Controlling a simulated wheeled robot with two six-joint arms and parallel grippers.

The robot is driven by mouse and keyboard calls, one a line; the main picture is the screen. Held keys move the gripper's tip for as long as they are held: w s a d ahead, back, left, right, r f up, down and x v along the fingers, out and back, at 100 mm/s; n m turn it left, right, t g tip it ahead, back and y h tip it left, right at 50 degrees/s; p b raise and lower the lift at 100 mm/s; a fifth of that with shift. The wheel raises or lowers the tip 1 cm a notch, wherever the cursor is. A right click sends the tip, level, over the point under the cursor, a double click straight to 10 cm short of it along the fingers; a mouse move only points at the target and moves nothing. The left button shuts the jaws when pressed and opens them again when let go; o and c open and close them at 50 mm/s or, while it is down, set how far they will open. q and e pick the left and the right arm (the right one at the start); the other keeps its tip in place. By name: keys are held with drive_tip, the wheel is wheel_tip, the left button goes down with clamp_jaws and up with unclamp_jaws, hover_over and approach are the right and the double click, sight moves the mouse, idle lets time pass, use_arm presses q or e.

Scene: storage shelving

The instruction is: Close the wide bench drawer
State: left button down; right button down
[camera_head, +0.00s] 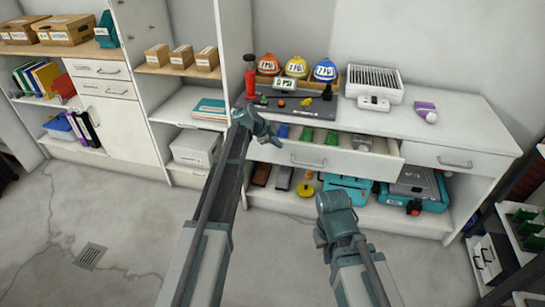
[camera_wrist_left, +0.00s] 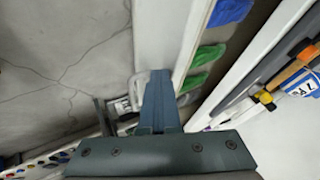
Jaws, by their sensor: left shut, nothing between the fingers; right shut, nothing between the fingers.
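The wide bench drawer (camera_head: 340,162) is pulled partly out under the white benchtop, with its bar handle (camera_head: 308,161) on the front panel. Green and blue items (camera_head: 306,134) lie inside it. My left gripper (camera_head: 273,138) is shut and empty at the left end of the drawer front. In the left wrist view its shut fingers (camera_wrist_left: 158,100) overlap the white drawer front (camera_wrist_left: 155,35); I cannot tell if they touch it. My right gripper (camera_head: 322,240) is shut and empty, lower, in front of the bench and apart from the drawer.
A closed narrower drawer (camera_head: 455,160) is to the right. Teal cases (camera_head: 348,188) stand on the shelf below. Shelving (camera_head: 520,225) is at far right. The floor in front is clear.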

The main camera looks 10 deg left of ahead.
use_arm(q)
drive_tip(key=w, duration=0.9)
drive_tip(key=shift+w+d, duration=0.15)
drive_tip(key=shift+w, duration=0.2)
drive_tip(key=shift+s, duration=0.15)
